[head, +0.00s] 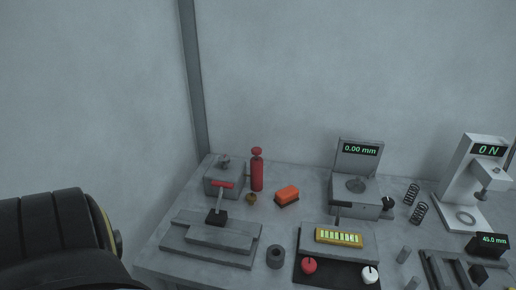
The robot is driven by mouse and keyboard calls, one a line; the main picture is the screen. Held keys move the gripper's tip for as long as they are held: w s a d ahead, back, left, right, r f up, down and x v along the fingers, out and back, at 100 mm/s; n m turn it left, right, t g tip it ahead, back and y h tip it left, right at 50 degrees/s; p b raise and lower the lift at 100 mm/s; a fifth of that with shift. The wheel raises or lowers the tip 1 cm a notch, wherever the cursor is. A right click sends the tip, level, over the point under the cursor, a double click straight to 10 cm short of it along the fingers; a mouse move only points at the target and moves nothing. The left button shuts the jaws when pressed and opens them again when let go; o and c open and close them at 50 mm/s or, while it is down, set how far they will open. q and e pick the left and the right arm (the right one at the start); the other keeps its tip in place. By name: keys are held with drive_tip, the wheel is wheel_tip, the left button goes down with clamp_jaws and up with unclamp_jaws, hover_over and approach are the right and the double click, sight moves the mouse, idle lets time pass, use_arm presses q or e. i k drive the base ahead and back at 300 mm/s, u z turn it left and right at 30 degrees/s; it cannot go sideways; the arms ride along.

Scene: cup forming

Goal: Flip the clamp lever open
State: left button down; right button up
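The clamp lever (220,198) is a thin grey bar with a red handle (222,184) across its top. It rises from a black block (216,217) and looks roughly upright. The block sits on a stepped grey base plate (195,248) at the left of the table. Nothing touches the lever. A dark rounded part at the lower left looks like my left arm, well to the left of the clamp. Neither gripper shows in the head view.
A grey box (214,187) and a red cylinder (257,175) stand behind the clamp. A dark ring (276,258) lies at its right. Beyond are an orange block (287,195), a yellow-framed panel (339,237), a gauge reading 0.00 mm (357,162) and springs (411,194).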

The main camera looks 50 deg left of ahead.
sight(221, 185)
drive_tip(key=k, duration=0.7)
drive_tip(key=u, duration=0.75)
drive_tip(key=i, duration=0.5)
drive_tip(key=z, duration=0.05)
